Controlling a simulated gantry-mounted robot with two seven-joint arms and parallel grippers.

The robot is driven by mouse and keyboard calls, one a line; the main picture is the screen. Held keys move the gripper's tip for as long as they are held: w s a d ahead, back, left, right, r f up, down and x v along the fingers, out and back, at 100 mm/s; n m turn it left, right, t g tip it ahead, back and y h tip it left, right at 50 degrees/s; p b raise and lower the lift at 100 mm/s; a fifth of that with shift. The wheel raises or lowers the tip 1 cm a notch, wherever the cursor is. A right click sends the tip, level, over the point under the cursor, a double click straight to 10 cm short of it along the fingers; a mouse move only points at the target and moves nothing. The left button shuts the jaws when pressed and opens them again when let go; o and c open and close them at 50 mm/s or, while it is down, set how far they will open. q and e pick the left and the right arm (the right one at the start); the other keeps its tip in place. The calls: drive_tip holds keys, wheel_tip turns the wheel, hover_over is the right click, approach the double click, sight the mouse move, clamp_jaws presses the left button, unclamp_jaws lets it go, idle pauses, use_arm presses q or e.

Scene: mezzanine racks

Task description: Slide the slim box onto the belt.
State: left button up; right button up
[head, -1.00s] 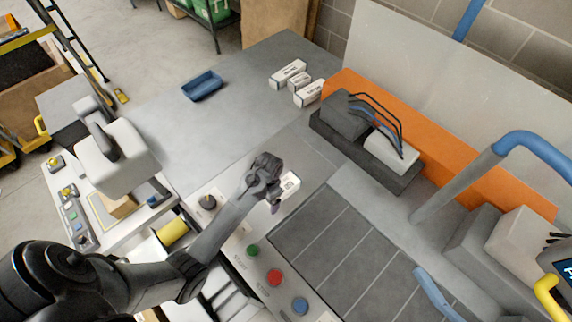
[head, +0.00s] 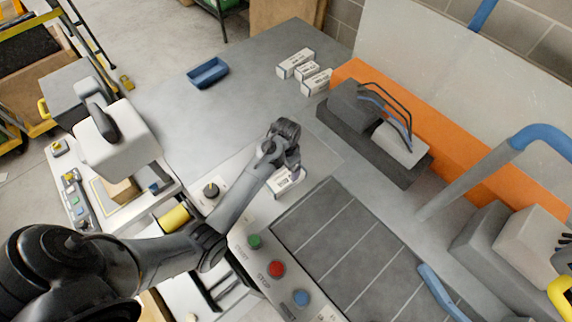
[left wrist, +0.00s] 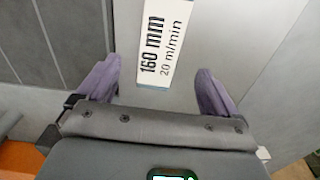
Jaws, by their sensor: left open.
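A small white piece with black print (head: 283,184), which looks like the slim box, lies on the grey table just left of the belt. The belt (head: 345,235) is dark grey with pale cross lines. My left gripper (head: 292,168) is at the white piece and hides part of it. In the left wrist view the white piece (left wrist: 165,35) reads "160 mm, 20 m/min", and the open purple fingers of the left gripper (left wrist: 158,78) stand either side of its near end, with gaps. I cannot tell its height. My right gripper is not in view.
Several white boxes (head: 311,75) stand at the back beside an orange rail (head: 450,143). A blue tray (head: 208,73) sits on open table. A dark unit with cables (head: 373,125) stands behind the belt. Coloured buttons (head: 276,269) line its front; a blue-topped tube (head: 460,185) rises at right.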

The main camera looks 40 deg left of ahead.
sight(286, 177)
use_arm(q)
wheel_tip(286, 177, down, 11)
drive_tip(key=shift+r+b, duration=0.2)
drive_tip(key=shift+b, duration=0.1)
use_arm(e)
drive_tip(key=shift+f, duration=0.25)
use_arm(q)
drive_tip(key=c, duration=1.3)
drive_tip(key=shift+s+d+r, duration=0.1)
drive_tip(key=shift+d, duration=0.05)
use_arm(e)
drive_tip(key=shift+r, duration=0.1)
